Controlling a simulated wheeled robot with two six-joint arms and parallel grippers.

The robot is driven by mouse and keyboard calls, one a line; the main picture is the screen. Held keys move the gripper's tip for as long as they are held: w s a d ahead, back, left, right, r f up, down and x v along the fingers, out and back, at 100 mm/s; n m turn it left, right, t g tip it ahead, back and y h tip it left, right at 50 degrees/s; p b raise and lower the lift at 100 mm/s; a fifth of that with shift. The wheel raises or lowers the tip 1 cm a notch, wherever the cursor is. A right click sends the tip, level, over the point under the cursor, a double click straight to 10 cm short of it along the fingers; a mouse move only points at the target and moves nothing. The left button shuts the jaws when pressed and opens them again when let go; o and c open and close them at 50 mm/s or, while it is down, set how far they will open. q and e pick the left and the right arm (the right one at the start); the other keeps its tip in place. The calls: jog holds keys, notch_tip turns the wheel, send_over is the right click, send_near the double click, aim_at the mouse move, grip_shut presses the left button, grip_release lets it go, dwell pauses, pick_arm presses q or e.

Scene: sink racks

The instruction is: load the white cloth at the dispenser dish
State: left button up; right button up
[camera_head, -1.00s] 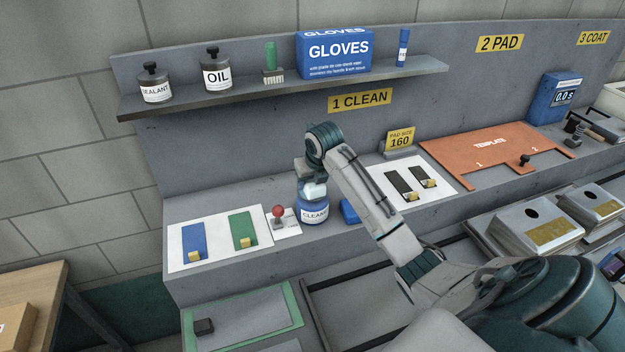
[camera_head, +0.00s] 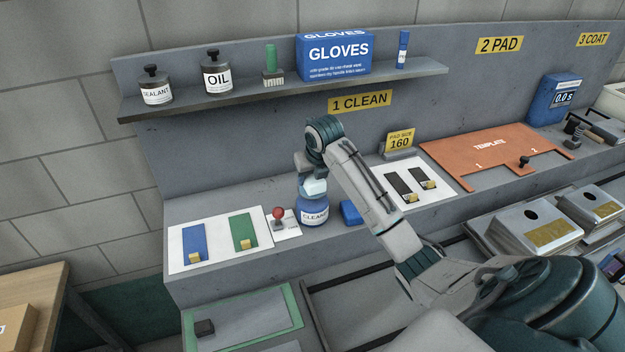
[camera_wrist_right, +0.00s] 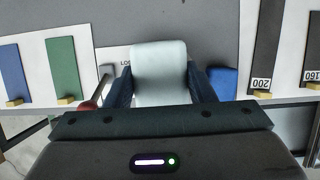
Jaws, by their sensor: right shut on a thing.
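The white cloth (camera_head: 314,187) is a small pale block-like pad. My right gripper (camera_head: 313,180) is shut on it, pointing down directly over the dispenser. The dispenser (camera_head: 313,211) is a round blue container with a white label reading "CLEANE…". Its top dish is hidden behind the cloth and gripper, so I cannot tell whether the cloth touches it. In the right wrist view the cloth (camera_wrist_right: 160,72) sits between the two dark blue fingers and hides the dispenser. My left gripper is not in view.
A red-knobbed lever (camera_head: 279,215) stands close left of the dispenser. A blue block (camera_head: 350,212) lies close right. Blue and green strips lie on a white board (camera_head: 215,245) further left. A shelf (camera_head: 250,92) with bottles and a gloves box hangs above.

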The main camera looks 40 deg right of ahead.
jog(key=shift+r, duration=2.45)
jog(key=shift+f, duration=0.1)
